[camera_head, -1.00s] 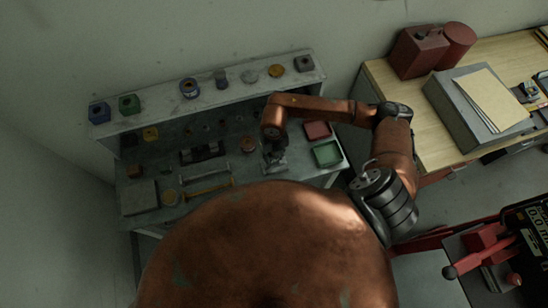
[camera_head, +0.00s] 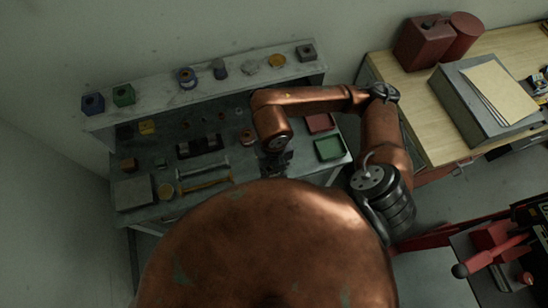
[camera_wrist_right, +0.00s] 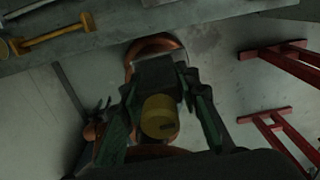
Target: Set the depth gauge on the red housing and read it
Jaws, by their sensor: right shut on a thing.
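My right gripper (camera_head: 277,165) is just off the front edge of the workbench, partly hidden by my own body in the head view. In the right wrist view its fingers (camera_wrist_right: 162,108) are closed around a yellow cylinder with a dark block beside it. This looks like the depth gauge (camera_wrist_right: 160,118), but its scale cannot be read. A red part (camera_head: 490,237) stands on a dark bench at the lower right, beside a black display; I cannot tell if it is the red housing.
The workbench (camera_head: 222,183) carries small parts, a yellow-handled tool (camera_head: 205,184), a red tray (camera_head: 320,123) and a green tray (camera_head: 328,149). A raised shelf (camera_head: 205,83) runs behind. A wooden desk (camera_head: 420,125) stands right. Red legs (camera_wrist_right: 285,65) stand on the floor.

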